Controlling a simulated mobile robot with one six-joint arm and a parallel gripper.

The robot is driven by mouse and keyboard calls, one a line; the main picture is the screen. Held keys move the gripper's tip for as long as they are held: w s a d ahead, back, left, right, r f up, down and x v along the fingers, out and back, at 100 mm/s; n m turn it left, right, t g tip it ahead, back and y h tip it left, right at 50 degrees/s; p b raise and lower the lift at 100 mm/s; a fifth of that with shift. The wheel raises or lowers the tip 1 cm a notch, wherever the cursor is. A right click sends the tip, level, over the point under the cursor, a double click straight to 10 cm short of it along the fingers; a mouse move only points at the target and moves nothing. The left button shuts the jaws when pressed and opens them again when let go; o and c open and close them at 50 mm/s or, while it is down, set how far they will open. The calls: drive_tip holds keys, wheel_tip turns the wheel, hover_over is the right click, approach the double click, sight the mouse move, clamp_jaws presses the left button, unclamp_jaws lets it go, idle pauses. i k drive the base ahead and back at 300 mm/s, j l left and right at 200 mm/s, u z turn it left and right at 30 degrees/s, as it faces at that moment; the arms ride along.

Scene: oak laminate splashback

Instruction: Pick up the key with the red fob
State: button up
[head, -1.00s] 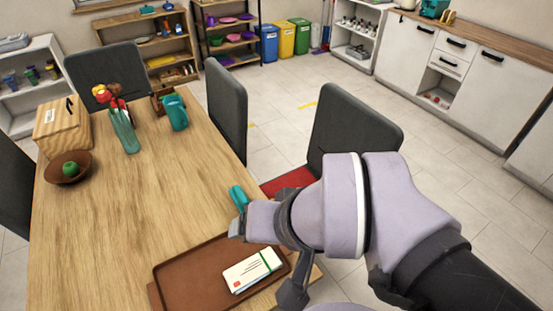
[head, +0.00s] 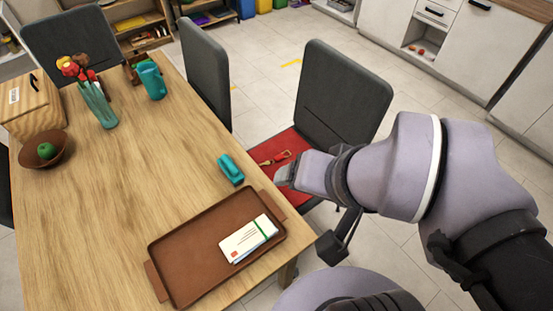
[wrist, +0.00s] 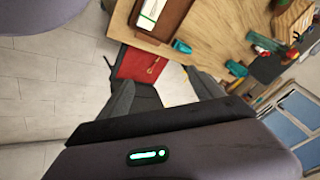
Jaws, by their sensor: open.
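The key with the red fob (head: 275,158) lies on the red seat (head: 288,142) of the chair beside the table's right side. It looks brass-coloured, and the fob is hard to separate from the red seat. It also shows small in the wrist view (wrist: 153,67), beyond and between the fingers. My gripper (head: 285,176) is close to the key in the head picture, to its lower right. In the wrist view my gripper (wrist: 162,92) has its two fingers apart with nothing between them. Part of the seat is hidden by my arm.
The wooden table (head: 110,210) carries a brown tray (head: 185,275) with envelopes (head: 248,240), and a teal object (head: 230,169) near the edge by the seat. The chair's grey backrest (head: 343,100) rises behind the seat. Floor at the right is clear.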

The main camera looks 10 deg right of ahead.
sight(278, 158)
drive_tip(key=i+l, duration=0.2)
drive_tip(key=l, duration=0.25)
drive_tip(key=i+l+z, duration=0.15)
drive_tip(key=l, duration=0.3)
drive_tip(key=i+l, duration=0.3)
drive_tip(key=i+l+u, duration=0.6)
drive_tip(key=l, duration=0.3)
drive_tip(key=i+l+u, duration=0.4)
drive_tip(key=l, duration=0.35)
drive_tip(key=i+l+u, duration=0.2)
drive_tip(key=l, duration=0.2)
drive_tip(key=l+u, duration=0.2)
drive_tip(key=l, duration=0.2)
drive_tip(key=i+l+u, duration=0.15)
drive_tip(key=i+u, duration=0.15)
drive_tip(key=u, duration=0.15)
drive_tip(key=i+l+u, duration=0.2)
drive_tip(key=u, duration=0.3)
drive_tip(key=i+l+u, duration=0.3)
drive_tip(key=u, duration=0.15)
